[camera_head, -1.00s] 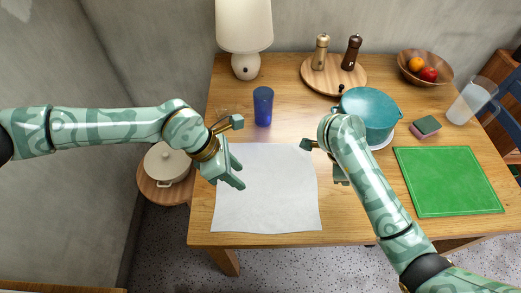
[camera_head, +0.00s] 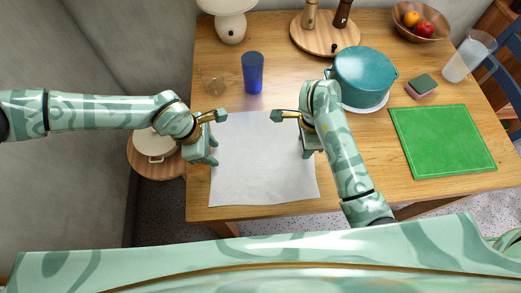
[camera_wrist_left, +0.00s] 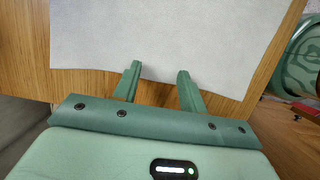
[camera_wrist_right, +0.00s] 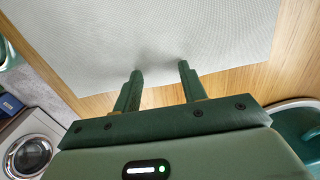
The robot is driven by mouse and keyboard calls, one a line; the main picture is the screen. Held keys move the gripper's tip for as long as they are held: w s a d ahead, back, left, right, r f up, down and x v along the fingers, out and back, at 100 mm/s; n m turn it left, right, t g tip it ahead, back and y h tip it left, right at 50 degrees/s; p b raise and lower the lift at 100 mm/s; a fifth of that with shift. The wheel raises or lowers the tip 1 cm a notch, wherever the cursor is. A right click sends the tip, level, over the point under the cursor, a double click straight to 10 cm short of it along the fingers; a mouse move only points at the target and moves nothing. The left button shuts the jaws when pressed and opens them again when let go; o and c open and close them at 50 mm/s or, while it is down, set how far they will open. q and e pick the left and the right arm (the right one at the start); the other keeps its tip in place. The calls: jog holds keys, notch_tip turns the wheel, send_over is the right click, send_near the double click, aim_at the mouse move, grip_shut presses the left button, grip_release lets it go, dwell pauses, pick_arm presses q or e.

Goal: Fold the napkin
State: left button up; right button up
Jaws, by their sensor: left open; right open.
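The white napkin (camera_head: 262,165) lies flat and unfolded on the wooden table. My left gripper (camera_head: 213,152) is open and empty at its left edge; in the left wrist view its fingertips (camera_wrist_left: 159,70) overlap the edge of the napkin (camera_wrist_left: 170,35). I cannot tell whether either gripper touches the cloth.
A teal pot (camera_head: 364,77), a sponge (camera_head: 421,88) and a green board (camera_head: 443,142) are to the right. A side stool (camera_head: 150,165) with a lidded pot stands left of the table (camera_head: 370,170).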

pick_arm(q)
jog(key=shift+f, duration=0.1)
pick_arm(e)
jog(key=shift+f, duration=0.1)
pick_arm(q)
jog(key=shift+f, duration=0.15)
jog(key=shift+c, duration=0.2)
pick_arm(e)
jog(key=shift+f, duration=0.15)
jog(key=shift+c, duration=0.2)
pick_arm(q)
jog(key=shift+s, duration=0.1)
grip_shut()
pick_arm(e)
jog(key=shift+s, duration=0.1)
grip_shut()
